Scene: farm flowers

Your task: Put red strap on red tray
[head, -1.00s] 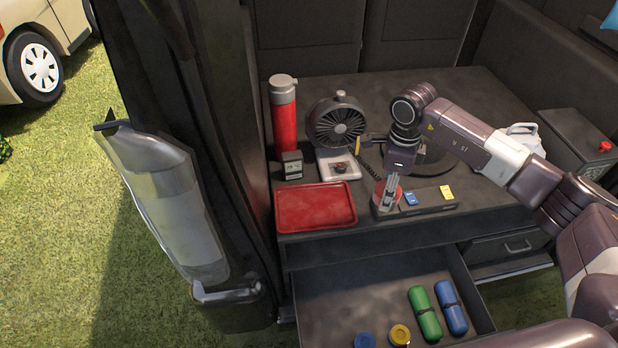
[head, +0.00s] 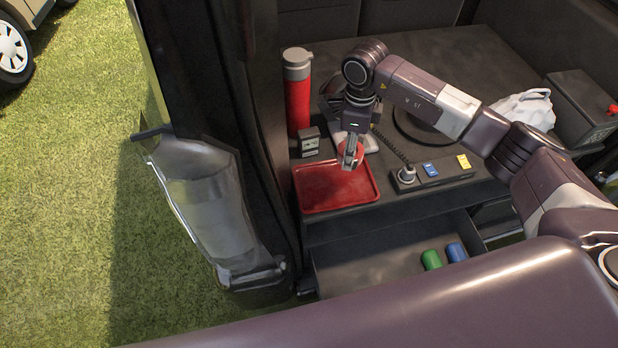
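The red tray (head: 318,203) lies flat on the dark counter near its front left edge. My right gripper (head: 349,163) points down over the tray's back right part. It is shut on the red strap (head: 358,151), a small round red roll partly hidden behind the fingers. Whether the strap touches the tray cannot be told. My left gripper is out of view.
A red bottle (head: 298,100) and a small dark box (head: 309,142) stand behind the tray. A fan, partly hidden by my arm, is behind the gripper. A socket panel (head: 432,177) lies right of the tray. The open drawer (head: 375,262) below holds green (head: 431,260) and blue (head: 456,252) rolls.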

